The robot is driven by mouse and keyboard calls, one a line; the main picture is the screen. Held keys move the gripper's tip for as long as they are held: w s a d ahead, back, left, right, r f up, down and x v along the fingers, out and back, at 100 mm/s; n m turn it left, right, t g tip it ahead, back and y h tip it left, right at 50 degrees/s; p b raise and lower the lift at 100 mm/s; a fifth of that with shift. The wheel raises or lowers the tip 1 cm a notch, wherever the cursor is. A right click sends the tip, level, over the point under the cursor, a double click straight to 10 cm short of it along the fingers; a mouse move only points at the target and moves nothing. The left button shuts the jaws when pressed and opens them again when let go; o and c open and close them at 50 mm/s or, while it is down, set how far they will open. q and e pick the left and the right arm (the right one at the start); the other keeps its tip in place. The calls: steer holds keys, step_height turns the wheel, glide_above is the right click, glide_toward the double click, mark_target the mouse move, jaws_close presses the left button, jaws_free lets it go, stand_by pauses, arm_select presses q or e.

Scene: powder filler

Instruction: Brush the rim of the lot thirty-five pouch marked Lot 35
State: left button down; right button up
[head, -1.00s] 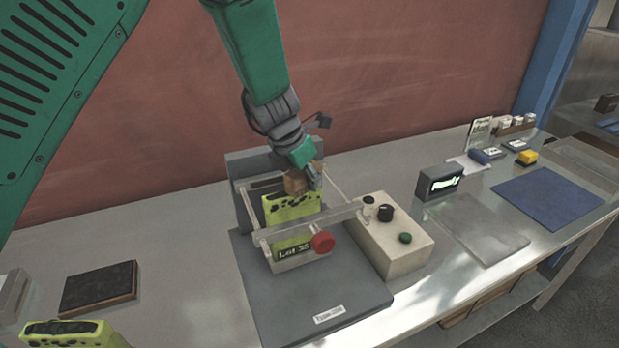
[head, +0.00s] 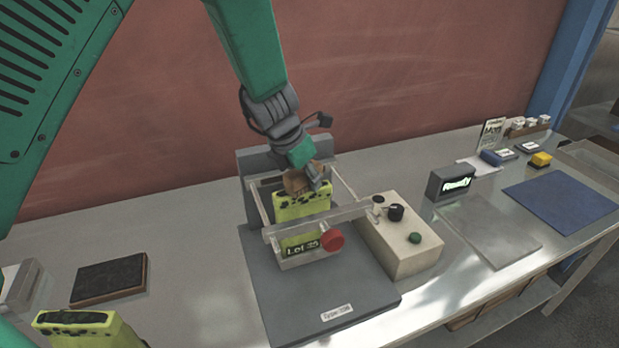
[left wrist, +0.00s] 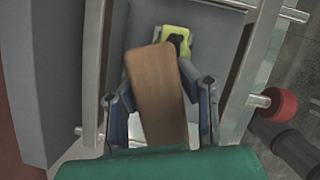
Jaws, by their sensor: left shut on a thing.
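The Lot 35 pouch (head: 301,206) is yellow-green with dark spots and stands in a clear-railed holder on the grey filler machine; its label reads "Lot 35". My left gripper (head: 308,182) is just above the pouch's top edge, shut on a brown wooden block, likely the brush (head: 297,182). In the left wrist view the brush's wooden back (left wrist: 157,95) lies between both fingers and hides most of the pouch (left wrist: 178,38). I cannot tell whether bristles touch the rim. My right gripper is not in view.
A red knob (head: 332,240) sits on the holder's front rail. A beige control box (head: 405,245) stands to its right. Another spotted yellow pouch (head: 85,328) and a dark pad (head: 108,278) are at the left. A lit "Ready" display (head: 452,184) and blue mat (head: 562,200) are at the right.

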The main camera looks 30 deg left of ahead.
mark_target(288, 182)
arm_select(q)
steer(key=shift+s+a, duration=0.1)
steer(key=shift+s, duration=0.05)
steer(key=shift+s+a, duration=0.65)
steer(key=shift+a, duration=0.05)
steer(key=shift+s+a+r, duration=0.1)
steer(key=shift+s+a, duration=0.6)
steer(key=shift+s, duration=0.15)
steer(key=shift+w+d, duration=0.1)
steer(key=shift+w+d, duration=0.6)
steer(key=shift+w, duration=0.1)
steer(key=shift+w+d, duration=0.15)
steer(key=shift+w, duration=0.05)
stand_by(0.4)
